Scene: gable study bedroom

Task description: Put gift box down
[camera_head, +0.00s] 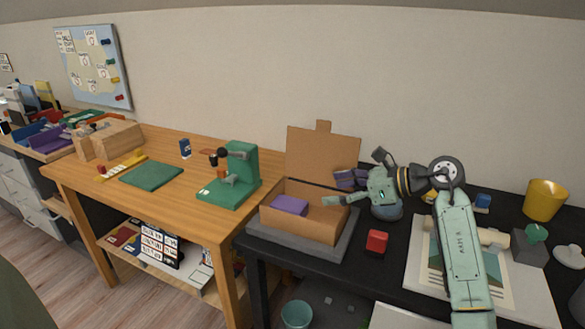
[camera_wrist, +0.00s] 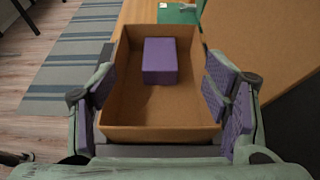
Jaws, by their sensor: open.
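A small plain purple box (camera_head: 289,205), which looks to be the gift box, lies inside an open brown carton (camera_head: 305,226). In the wrist view the purple box (camera_wrist: 160,60) rests on the carton's floor towards the far end, clear of the side walls. The carton (camera_wrist: 160,133) has its lid (camera_head: 318,150) raised at the back. My gripper (camera_head: 342,191) is at the carton's right end. In the wrist view its purple-padded fingers (camera_wrist: 161,88) are spread wide, with nothing between them touching the pads. The purple box is apart from both fingers.
The carton stands on a grey base (camera_head: 271,237) on the black table (camera_head: 400,250). A red block (camera_head: 377,241) lies to its right. A green stand (camera_head: 232,177) is on the wooden table at left. A yellow cup (camera_head: 545,199) stands at far right.

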